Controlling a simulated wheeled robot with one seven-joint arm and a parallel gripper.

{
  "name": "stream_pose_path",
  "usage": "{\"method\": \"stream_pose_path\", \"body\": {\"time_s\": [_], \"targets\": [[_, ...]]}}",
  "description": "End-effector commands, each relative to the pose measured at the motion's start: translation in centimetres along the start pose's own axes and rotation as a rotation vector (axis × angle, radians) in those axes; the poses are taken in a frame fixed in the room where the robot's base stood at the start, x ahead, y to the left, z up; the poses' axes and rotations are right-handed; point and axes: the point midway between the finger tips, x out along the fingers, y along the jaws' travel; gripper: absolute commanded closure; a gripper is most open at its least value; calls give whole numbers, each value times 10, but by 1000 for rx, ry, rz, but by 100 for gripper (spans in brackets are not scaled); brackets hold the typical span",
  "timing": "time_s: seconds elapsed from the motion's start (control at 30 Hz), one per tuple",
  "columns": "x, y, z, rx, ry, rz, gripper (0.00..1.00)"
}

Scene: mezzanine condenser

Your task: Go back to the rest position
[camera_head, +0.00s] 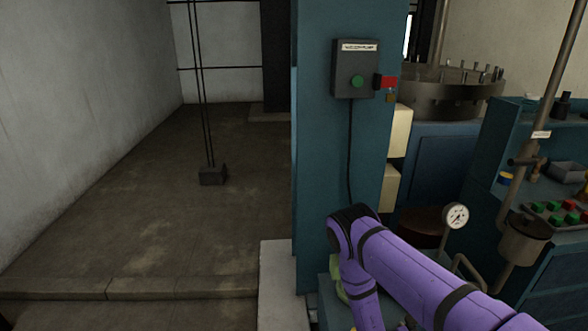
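My purple arm reaches in from the lower right and bends at a black joint in front of the blue column (318,160). From there a link runs down past the bottom edge of the picture. My gripper is not visible in this view, so its state and anything in it are hidden. A switch box (356,68) with a green button (357,81) is on the column above my arm. A red tag (388,82) and a small padlock (390,96) are at its right side.
A pressure gauge (456,216) and a pipe (527,155) stand close to my arm on the right. A blue console (490,150) with red and green buttons is beyond. A grey block (213,176) with thin rods stands on otherwise open floor (150,225) at left, behind a low step (150,289).

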Motion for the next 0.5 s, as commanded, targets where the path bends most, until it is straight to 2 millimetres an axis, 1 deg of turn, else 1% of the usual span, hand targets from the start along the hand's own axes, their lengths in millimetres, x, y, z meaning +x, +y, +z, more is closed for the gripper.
{"method": "stream_pose_path", "body": {"time_s": [0.03, 0.27, 0.5], "targets": [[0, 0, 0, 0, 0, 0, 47], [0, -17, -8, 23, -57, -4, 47], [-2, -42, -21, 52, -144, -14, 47]]}}
